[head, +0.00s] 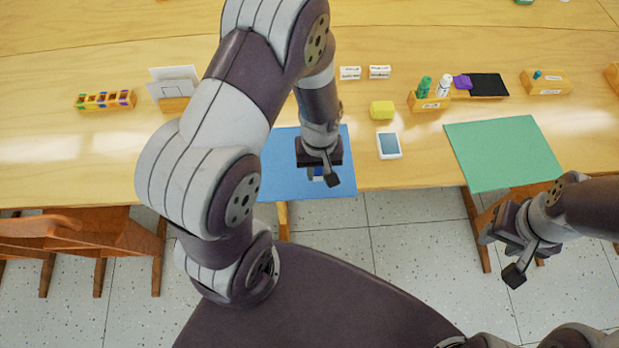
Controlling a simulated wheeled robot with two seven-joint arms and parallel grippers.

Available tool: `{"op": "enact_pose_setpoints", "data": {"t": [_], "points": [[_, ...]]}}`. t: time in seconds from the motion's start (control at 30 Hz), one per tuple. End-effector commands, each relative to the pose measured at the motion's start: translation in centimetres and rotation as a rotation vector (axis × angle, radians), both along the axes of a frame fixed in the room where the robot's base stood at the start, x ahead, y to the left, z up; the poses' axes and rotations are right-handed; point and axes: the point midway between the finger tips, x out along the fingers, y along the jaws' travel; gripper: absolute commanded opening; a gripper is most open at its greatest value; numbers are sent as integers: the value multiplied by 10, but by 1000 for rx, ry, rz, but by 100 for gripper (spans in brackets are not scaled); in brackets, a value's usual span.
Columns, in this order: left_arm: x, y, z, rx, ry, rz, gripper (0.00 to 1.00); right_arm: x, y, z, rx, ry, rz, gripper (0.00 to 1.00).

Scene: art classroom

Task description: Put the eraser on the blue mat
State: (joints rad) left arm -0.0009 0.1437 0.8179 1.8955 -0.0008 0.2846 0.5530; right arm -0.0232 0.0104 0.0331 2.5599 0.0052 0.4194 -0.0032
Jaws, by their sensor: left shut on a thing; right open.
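The blue mat (278,172) lies at the front edge of the wooden table, partly hidden behind my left arm. My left gripper (321,174) points down over the right part of the mat, shut on a small blue and white thing that looks like the eraser (318,173). Most of it is hidden by the gripper, and I cannot tell whether it touches the mat. My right gripper (508,256) is open and empty, off the table's front edge at the right.
A white and blue tablet-like thing (389,145) lies just right of the mat, with a yellow block (382,109) behind it. A green mat (503,152) lies further right. A bottle holder (428,103) and a black tray (489,84) stand behind. Chairs (80,232) are at left.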

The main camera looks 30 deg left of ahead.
Motion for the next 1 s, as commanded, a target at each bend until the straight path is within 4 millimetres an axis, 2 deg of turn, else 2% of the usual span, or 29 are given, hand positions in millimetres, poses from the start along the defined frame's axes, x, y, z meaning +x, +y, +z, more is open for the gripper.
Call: {"op": "enact_pose_setpoints", "data": {"t": [0.17,0.4,0.7,0.73,0.8,1.0], "points": [[-11,11,-13,0,1,1,0,0,0,-1,0,1,0,43],[-11,10,-50,0,0,-1,0,0,0,-4,0,1,0,43],[-10,10,-53,0,0,-1,0,0,0,-6,0,1,0,43],[-10,10,-53,0,0,-1,28,0,0,-6,0,1,0,43],[-10,10,-52,1,-1,-1,50,0,0,-5,0,1,0,43],[-10,10,-52,1,-1,-1,50,0,0,-5,0,1,0,43]]}}
